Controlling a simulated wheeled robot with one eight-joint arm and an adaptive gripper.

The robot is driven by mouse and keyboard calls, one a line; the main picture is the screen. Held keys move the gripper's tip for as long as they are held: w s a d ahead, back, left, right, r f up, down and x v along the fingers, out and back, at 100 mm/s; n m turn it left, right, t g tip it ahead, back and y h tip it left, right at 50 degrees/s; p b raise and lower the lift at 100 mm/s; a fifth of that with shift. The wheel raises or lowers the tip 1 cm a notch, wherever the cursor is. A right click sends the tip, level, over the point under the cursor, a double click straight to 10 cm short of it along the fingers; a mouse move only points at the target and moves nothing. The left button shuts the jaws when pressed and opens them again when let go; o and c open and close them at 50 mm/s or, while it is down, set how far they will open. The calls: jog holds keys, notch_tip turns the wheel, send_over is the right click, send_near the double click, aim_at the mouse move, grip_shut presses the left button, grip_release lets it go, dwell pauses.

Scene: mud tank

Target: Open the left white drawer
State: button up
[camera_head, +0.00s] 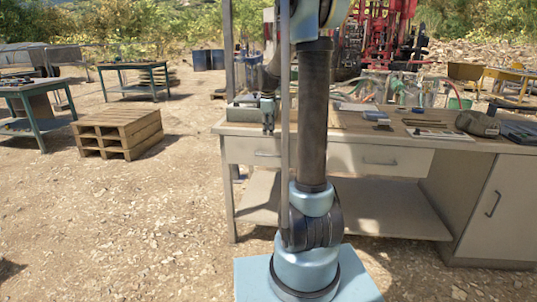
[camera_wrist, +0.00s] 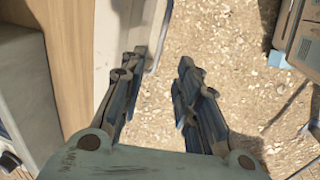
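The left white drawer (camera_head: 245,147) is under the worktop of the workbench and looks shut. Its handle (camera_head: 267,154) is on its front. My gripper (camera_head: 268,128) points down at the bench's front edge, above the handle. In the wrist view my gripper (camera_wrist: 163,62) is open, with a gap between its fingers and ground below. The pale drawer front (camera_wrist: 112,45) lies left of the fingers there. A thin pale bar, likely the handle (camera_wrist: 160,38), shows near the left fingertip. I cannot tell whether they touch.
The worktop (camera_head: 345,121) overhangs the drawer; its wooden edge also shows in the wrist view (camera_wrist: 72,55). A second white drawer (camera_head: 350,158) is to the right, partly behind my arm. A cabinet door (camera_head: 505,205) stands further right. Wooden pallets (camera_head: 115,132) lie left. Gravel ground in front is clear.

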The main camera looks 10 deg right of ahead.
aim_at(270, 151)
jog(key=f, duration=0.4)
jog(key=w+f, duration=0.1)
jog(key=f, duration=0.3)
jog(key=w+f, duration=0.1)
jog(key=f, duration=0.4)
jog(key=shift+w+d+f, duration=0.1)
jog(key=shift+w+d, duration=0.05)
jog(key=shift+d, duration=0.25)
